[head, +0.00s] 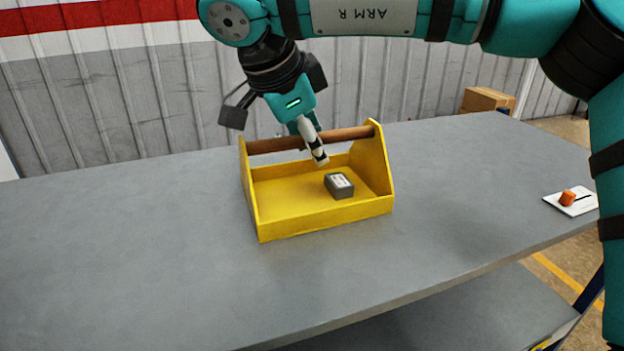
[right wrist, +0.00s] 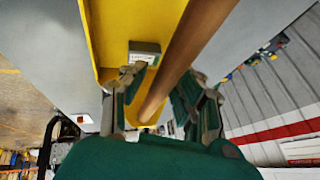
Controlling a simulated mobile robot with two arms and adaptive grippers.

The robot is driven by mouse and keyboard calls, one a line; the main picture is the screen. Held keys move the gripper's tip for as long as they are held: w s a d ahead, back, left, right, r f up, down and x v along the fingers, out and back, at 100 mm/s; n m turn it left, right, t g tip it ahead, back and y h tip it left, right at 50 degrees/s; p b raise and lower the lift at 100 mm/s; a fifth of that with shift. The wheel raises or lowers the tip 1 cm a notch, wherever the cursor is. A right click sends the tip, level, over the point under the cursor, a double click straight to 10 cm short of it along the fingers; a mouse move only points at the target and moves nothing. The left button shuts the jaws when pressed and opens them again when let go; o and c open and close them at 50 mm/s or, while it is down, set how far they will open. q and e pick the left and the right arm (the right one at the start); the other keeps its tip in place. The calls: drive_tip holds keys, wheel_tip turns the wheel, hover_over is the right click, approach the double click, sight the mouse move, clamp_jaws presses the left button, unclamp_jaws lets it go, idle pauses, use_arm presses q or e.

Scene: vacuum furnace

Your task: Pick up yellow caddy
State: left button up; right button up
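The yellow caddy (head: 328,217) stands upright on the grey table, with a brown round handle (head: 274,145) between its two end walls. A small grey box with a white label (head: 339,186) lies inside it. My right gripper (head: 310,148) is at the middle of the handle, pointing down, one finger in front of it; the other finger is mostly hidden in the head view. In the right wrist view, the handle (right wrist: 192,43) runs between the two spread fingers, with gaps beside it, so the gripper looks open. My left gripper is not in view.
The grey table (head: 120,255) is clear around the caddy. A white card with an orange object (head: 568,199) lies near the table's right edge. A cardboard box (head: 487,100) stands beyond the table at the back right. A corrugated wall (head: 110,105) is behind.

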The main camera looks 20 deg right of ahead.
clamp_jaws()
drive_tip(key=shift+r, duration=0.1)
idle(0.3)
drive_tip(key=shift+r, duration=0.15)
drive_tip(key=shift+w+r+b, duration=0.1)
drive_tip(key=shift+r+b, duration=0.65)
drive_tip(key=shift+r, duration=0.95)
drive_tip(key=s+a+r+b, duration=0.1)
drive_tip(key=s+a+b, duration=0.4)
drive_tip(key=s, duration=0.9)
drive_tip(key=shift+s+a+r, duration=0.2)
drive_tip(key=shift+a+r, duration=0.15)
drive_tip(key=shift+a, duration=0.75)
